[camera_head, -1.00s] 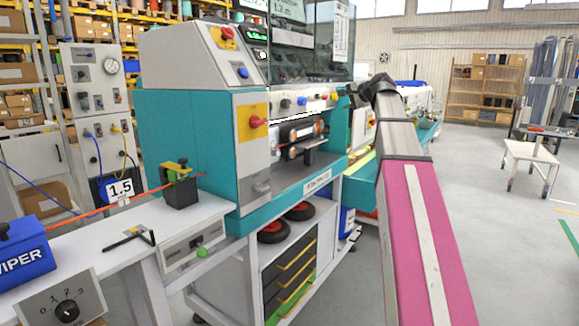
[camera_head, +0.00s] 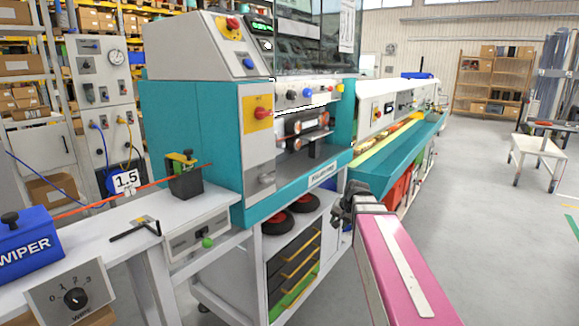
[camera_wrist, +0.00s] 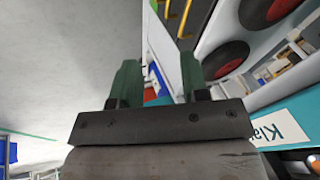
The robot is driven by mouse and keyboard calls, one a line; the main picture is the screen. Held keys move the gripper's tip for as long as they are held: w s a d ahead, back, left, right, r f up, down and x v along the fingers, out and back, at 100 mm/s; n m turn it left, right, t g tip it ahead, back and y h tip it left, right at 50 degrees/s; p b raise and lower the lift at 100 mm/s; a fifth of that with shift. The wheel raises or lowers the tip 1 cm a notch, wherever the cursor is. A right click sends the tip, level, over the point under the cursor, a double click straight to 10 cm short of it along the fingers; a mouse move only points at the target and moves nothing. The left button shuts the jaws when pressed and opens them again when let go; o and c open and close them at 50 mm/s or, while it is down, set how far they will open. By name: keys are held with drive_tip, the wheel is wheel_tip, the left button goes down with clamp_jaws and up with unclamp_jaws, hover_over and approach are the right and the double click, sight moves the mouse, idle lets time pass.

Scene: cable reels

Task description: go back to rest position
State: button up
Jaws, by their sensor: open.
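In the head view my pink arm reaches up from the lower right, and its dark wrist end (camera_head: 350,207) is in front of the machine's lower frame. In the wrist view my gripper (camera_wrist: 158,85) shows two green fingers standing apart, with nothing between them. The fingertips are hidden in the head view. The teal and white machine (camera_head: 195,130) stands left of my arm. My gripper looks apart from it, though the exact gap is hard to tell.
A white bench (camera_head: 105,245) at left holds a blue wiper box (camera_head: 27,252) and a black clamp block (camera_head: 185,182). Red-and-black reels (camera_head: 277,223) lie on the shelf under the machine. A white cart (camera_head: 537,152) stands at far right. Grey floor (camera_head: 490,225) is clear on the right.

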drive_tip(key=s+f+n+g+h, duration=0.2)
drive_tip(key=s+f+n+g, duration=0.2)
drive_tip(key=s+f, duration=1.2)
drive_tip(key=shift+s+h, duration=0.2)
drive_tip(key=shift+h, duration=0.2)
drive_tip(key=shift+f, duration=0.1)
idle(1.9)
